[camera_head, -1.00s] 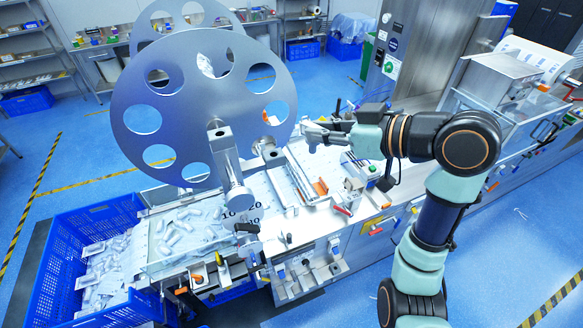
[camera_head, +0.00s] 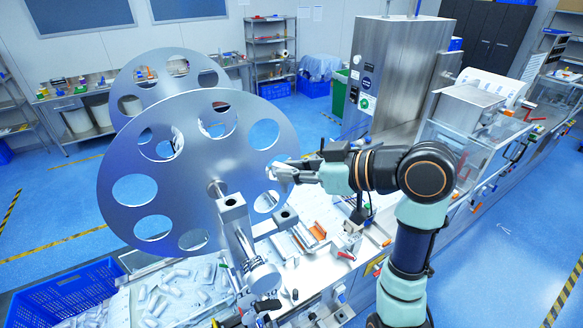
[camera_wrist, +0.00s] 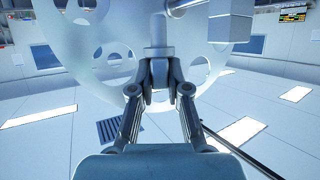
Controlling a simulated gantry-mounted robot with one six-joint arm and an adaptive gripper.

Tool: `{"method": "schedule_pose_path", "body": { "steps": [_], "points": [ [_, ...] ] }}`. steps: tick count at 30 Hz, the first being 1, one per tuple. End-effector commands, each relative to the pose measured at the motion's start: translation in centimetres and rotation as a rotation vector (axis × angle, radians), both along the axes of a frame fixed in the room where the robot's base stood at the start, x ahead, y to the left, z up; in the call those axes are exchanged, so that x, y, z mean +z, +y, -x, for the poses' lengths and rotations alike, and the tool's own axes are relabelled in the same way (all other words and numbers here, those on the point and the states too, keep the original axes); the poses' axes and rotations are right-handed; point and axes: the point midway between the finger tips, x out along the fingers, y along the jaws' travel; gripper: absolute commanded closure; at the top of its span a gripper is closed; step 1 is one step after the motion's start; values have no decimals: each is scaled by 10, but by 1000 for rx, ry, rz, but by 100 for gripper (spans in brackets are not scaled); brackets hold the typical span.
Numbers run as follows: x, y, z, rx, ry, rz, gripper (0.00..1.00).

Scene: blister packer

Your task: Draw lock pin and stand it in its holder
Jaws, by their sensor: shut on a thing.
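My gripper (camera_head: 275,173) is at the right edge of the front metal reel disc (camera_head: 130,215). In the wrist view my gripper (camera_wrist: 158,75) is shut on a grey, stepped cylindrical piece, which looks like the lock pin (camera_wrist: 158,35). The pin points away from the gripper towards the pale disc behind it. The head view is too small to show the pin clearly, and I cannot tell whether its far end touches anything. I cannot make out the pin holder with certainty.
A metal block (camera_head: 232,206) sits on the reel's shaft, and a second block (camera_head: 285,216) is just below my gripper. The wrist view shows a grey block (camera_wrist: 231,28) at upper right. A blue crate (camera_head: 70,295) stands at lower left, and the steel cabinet (camera_head: 400,70) is behind my arm.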

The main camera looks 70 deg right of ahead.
Motion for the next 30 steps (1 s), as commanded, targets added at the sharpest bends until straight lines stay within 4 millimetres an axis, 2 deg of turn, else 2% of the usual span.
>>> {"method": "schedule_pose_path", "body": {
  "steps": [9,13,30],
  "points": [
    [-39,0,0,0,0,-1,100],
    [-50,0,0,0,0,0,100],
    [-54,0,0,0,0,0,100]
  ]
}}
